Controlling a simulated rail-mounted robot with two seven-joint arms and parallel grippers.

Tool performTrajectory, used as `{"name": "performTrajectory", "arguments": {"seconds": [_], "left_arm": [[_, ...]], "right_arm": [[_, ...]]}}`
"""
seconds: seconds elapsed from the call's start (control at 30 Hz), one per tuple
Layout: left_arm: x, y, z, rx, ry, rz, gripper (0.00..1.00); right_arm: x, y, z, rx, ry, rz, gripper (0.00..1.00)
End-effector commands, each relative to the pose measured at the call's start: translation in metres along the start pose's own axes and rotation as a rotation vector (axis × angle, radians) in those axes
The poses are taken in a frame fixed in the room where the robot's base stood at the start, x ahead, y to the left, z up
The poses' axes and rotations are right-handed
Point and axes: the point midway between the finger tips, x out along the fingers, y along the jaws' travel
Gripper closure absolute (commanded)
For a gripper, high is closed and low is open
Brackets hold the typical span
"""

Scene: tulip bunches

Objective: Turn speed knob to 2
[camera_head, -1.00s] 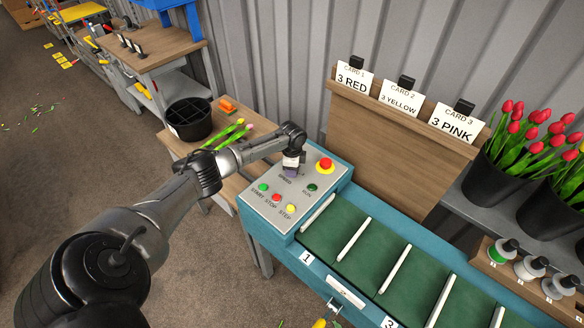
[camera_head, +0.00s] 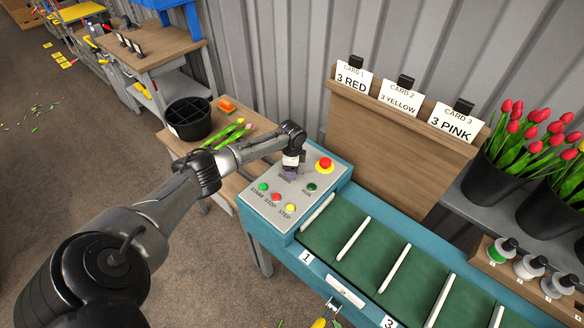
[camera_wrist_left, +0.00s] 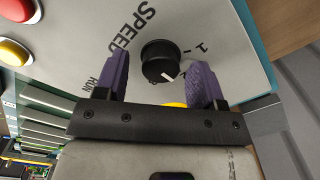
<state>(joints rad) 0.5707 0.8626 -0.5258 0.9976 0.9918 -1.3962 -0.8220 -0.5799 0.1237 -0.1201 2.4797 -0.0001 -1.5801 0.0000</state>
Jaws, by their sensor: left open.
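The speed knob (camera_wrist_left: 160,60) is a black round knob with a white pointer line, on the grey control panel (camera_head: 258,200). In the left wrist view it sits between the two purple fingers of my left gripper (camera_wrist_left: 158,82), which are open with a gap on each side. The word SPEED and a mark 1 show beside the knob; its pointer is directed toward the gripper's palm side, away from the 1. In the head view my left gripper (camera_head: 290,173) is over the panel and hides the knob. My right gripper is not in view.
The panel carries a red emergency button (camera_head: 325,164), a green start button (camera_head: 264,187), a red stop button (camera_head: 276,197), a yellow step button (camera_head: 290,208) and a dark green run lamp (camera_head: 311,187). A green conveyor (camera_head: 345,232) with white dividers runs to the right.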

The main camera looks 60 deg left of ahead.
Motion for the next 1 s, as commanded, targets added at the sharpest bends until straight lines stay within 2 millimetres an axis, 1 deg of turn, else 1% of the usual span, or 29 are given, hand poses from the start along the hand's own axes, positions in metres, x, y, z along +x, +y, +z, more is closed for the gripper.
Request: {"name": "performTrajectory", "arguments": {"seconds": [0.17,0.4,0.6,0.8,1.0], "left_arm": [[-0.026,-0.001,0.001,0.000,0.001,-0.003,0.37],[-0.074,-0.001,0.000,0.001,0.002,-0.003,0.37],[-0.107,-0.001,0.000,0.000,0.001,-0.002,0.37],[-0.128,-0.001,0.000,0.000,0.002,-0.002,0.37],[-0.135,0.000,0.000,0.000,0.001,0.000,0.37]], "right_arm": [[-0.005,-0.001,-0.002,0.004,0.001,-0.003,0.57],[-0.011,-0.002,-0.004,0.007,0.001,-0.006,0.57],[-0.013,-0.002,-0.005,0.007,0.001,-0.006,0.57],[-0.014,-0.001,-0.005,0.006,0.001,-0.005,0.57],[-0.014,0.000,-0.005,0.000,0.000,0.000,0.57]]}}
